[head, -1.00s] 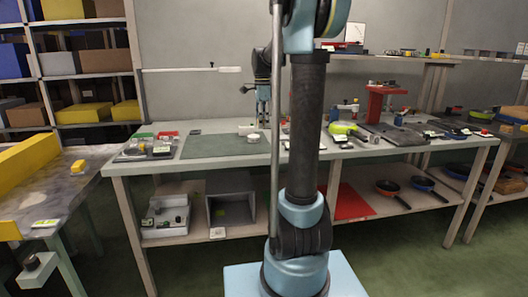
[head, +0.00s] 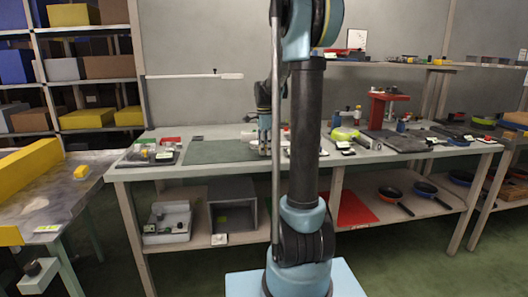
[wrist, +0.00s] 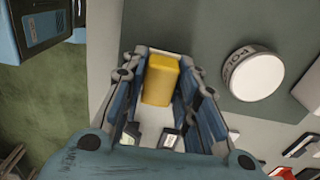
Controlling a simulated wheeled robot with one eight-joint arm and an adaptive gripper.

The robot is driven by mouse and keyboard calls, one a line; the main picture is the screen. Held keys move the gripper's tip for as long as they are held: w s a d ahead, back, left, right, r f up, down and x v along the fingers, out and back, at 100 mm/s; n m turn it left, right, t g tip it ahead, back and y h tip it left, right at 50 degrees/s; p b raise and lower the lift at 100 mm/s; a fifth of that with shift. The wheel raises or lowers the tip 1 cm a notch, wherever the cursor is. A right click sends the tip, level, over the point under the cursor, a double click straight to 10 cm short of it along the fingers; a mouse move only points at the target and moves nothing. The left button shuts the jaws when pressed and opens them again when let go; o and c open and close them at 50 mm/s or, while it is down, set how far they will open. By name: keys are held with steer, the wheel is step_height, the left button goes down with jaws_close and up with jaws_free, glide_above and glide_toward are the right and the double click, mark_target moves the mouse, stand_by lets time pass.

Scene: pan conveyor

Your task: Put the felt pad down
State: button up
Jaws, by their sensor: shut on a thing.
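A yellow block-shaped piece, which I take to be the felt pad (wrist: 160,80), sits between the fingers of my gripper (wrist: 158,68) in the wrist view. My gripper is shut on it. The pad cannot be made out there. Whether its underside touches the surface is hidden.
A round white tin (wrist: 252,73) with lettering stands just right of my gripper in the wrist view. A red stand (head: 382,108) and several tools fill the bench's right part. A black tray (head: 150,157) of small items lies at its left end. The mat's middle looks clear.

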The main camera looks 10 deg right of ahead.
steer(key=shift+f, duration=0.4)
steer(key=shift+f, duration=0.1)
steer(key=shift+s+f, duration=0.2)
steer(key=shift+s, duration=0.05)
steer(key=o, duration=1)
steer(key=shift+s, duration=0.15)
steer(key=shift+o, duration=0.3)
steer(key=shift+w+f, duration=0.4)
steer(key=shift+w, duration=0.1)
steer(key=shift+s+r, duration=0.15)
steer(key=shift+c, duration=0.2)
steer(key=shift+r, duration=0.15)
